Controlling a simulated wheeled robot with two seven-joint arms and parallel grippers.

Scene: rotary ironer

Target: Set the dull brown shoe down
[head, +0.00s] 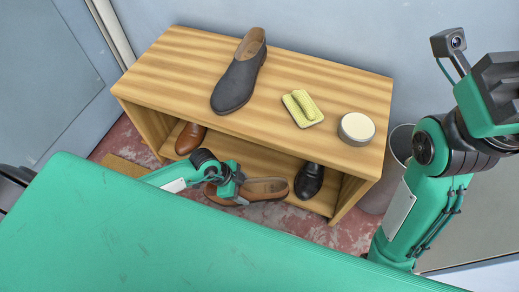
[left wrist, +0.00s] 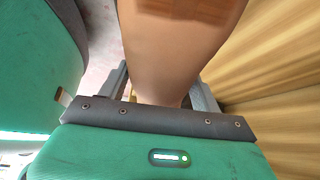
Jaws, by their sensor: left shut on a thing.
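My left gripper (head: 226,187) is shut on a brown shoe (head: 262,188) at the lower shelf, in the middle of the rack. The shoe lies sideways with its opening to the right, and the gripper covers part of it. In the left wrist view the brown shoe (left wrist: 180,45) fills the space between the fingers of my left gripper (left wrist: 163,88). From these views I cannot tell whether the shoe touches the shelf. My right gripper (head: 497,88) is raised at the far right, and its fingers are not clear.
Another brown shoe (head: 190,138) and a black shoe (head: 309,181) stand on the lower shelf. A grey bin (head: 402,140) is at right.

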